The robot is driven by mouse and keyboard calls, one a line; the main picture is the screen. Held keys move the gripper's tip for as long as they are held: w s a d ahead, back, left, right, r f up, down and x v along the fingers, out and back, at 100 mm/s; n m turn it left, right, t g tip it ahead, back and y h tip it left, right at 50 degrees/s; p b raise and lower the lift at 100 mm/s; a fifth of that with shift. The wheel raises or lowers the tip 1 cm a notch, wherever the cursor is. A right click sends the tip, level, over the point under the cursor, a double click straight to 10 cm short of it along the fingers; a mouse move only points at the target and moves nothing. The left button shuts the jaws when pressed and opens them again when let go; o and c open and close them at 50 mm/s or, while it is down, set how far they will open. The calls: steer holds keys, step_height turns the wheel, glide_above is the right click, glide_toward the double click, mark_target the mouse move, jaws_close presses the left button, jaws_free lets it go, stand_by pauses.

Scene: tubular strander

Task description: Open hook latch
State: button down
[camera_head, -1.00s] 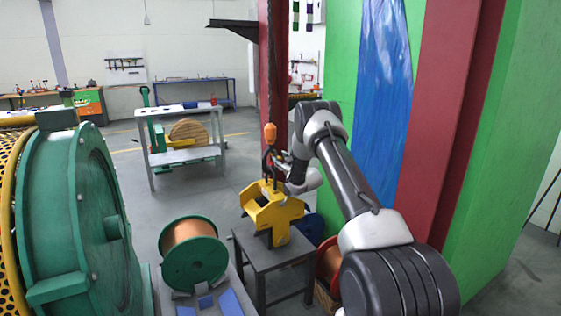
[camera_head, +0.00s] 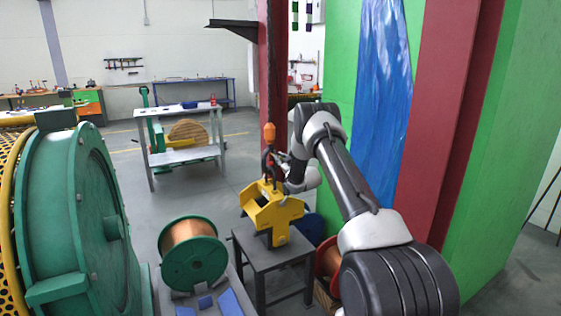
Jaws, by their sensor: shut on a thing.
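A dark hook (camera_head: 267,163) hangs below an orange hoist block (camera_head: 269,132) on a chain. It reaches down to the top of a yellow lifting fixture (camera_head: 270,211), which stands on a small dark table. My gripper (camera_head: 278,163) comes in from the right at the hook and is shut there. The latch itself is too small to make out, and the fingertips are partly hidden by the hook and my wrist.
A copper-wound green spool (camera_head: 192,252) stands left of the small table (camera_head: 272,257). A large green machine drum (camera_head: 75,215) fills the left. A red column (camera_head: 272,80) and green panel stand close behind my arm. Open floor lies beyond toward a grey workbench (camera_head: 178,112).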

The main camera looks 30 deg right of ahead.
steer(key=shift+d+r+n, duration=0.3)
steer(key=shift+r+n, duration=0.25)
steer(key=shift+n, duration=1.7)
steer(key=shift+d+r+n, duration=0.35)
steer(key=shift+r+n, duration=0.2)
steer(key=shift+n, duration=1.75)
steer(key=shift+d+r+n, duration=0.3)
steer(key=shift+r+n, duration=0.25)
steer(key=shift+n, duration=1.7)
steer(key=c, duration=1.4)
jaws_free()
steer(key=s, duration=1.2)
steer(key=shift+d, duration=0.2)
